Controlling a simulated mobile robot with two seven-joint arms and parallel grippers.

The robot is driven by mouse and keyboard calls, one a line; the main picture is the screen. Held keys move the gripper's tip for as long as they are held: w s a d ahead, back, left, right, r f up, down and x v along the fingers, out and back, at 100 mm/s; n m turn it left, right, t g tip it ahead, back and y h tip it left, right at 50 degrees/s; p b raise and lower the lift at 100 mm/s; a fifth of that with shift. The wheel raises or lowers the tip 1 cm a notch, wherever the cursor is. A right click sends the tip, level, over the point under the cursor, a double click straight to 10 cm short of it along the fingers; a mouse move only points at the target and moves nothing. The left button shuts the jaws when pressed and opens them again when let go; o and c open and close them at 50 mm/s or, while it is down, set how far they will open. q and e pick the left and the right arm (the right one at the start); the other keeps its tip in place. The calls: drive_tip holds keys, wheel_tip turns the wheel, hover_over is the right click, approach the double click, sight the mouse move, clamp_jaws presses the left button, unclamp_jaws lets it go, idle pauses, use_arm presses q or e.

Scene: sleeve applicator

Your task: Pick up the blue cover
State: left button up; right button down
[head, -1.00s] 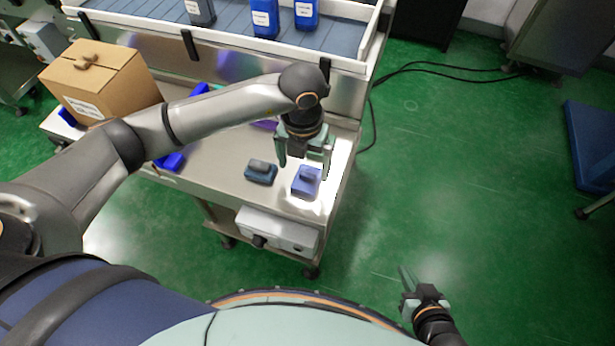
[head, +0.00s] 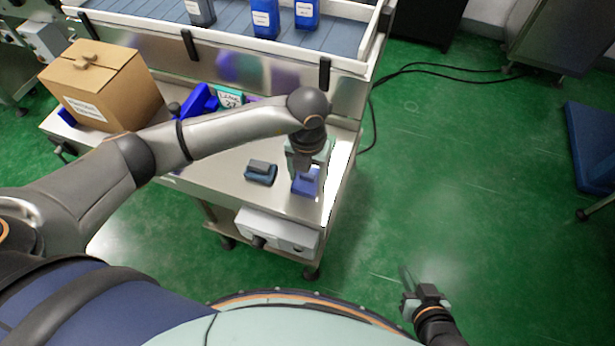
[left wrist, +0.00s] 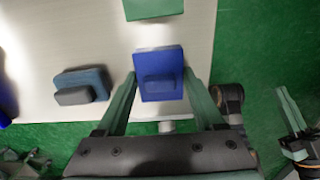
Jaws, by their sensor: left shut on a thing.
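The blue cover (head: 306,183), a flat block with a smaller raised handle, is near the right end of the metal table. My left gripper (head: 306,166) points down over it and partly hides it in the head view. In the left wrist view the blue cover (left wrist: 160,62) is between the two green fingers of my left gripper (left wrist: 159,78), which is shut on it. I cannot tell whether it is clear of the tabletop. My right gripper (head: 408,283) is low over the floor at the right, far from the table; its finger gap is unclear.
A dark blue-grey cover (head: 261,172) lies just left of the blue one. A green block (left wrist: 153,8) is beyond it in the wrist view. A cardboard box (head: 104,85) and blue bins (head: 200,101) stand further left. A raised rack (head: 225,45) bounds the back.

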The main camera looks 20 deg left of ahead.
use_arm(q)
drive_tip(key=c, duration=0.7)
drive_tip(key=shift+c, duration=0.2)
